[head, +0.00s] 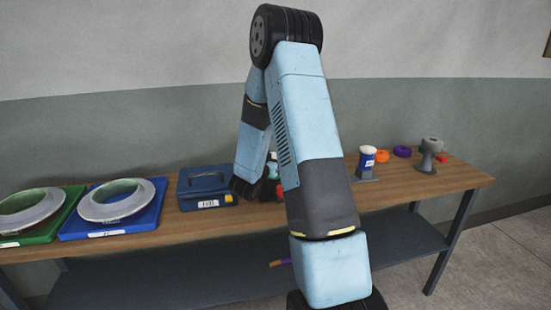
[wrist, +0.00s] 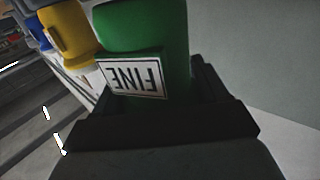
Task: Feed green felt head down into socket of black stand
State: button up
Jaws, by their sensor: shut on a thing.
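The green felt head (wrist: 145,27) fills the upper middle of the wrist view. A white label on it reads "FINE", upside down in the picture. My gripper (wrist: 165,105) is shut on it, with dark jaws around its near part. In the head view my gripper (head: 243,187) is at the table's middle, just right of the blue toolbox and partly behind my arm. The felt head is mostly hidden there. I cannot make out the black stand or its socket for certain in either view.
The blue toolbox (head: 205,188) stands close to my gripper on the wooden table (head: 300,218). A yellow object (wrist: 68,33) is left of the felt head. Farther right are a blue-and-white cylinder (head: 367,160), a grey pedestal (head: 430,156) and coloured rings. Trays with rings lie at left.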

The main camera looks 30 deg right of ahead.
jog(key=shift+s+f+g, duration=0.2)
jog(key=shift+f+g, duration=0.1)
jog(key=shift+f, duration=0.25)
jog(key=c, duration=0.3)
jog(key=o, duration=1.4)
jog(key=shift+o, duration=0.8)
jog(key=shift+w+f, duration=0.1)
jog(key=shift+w, duration=0.05)
jog(key=o, duration=0.3)
jog(key=shift+r, duration=0.2)
jog(key=v, duration=1.4)
jog(key=shift+f, duration=0.15)
jog(key=shift+d, duration=0.1)
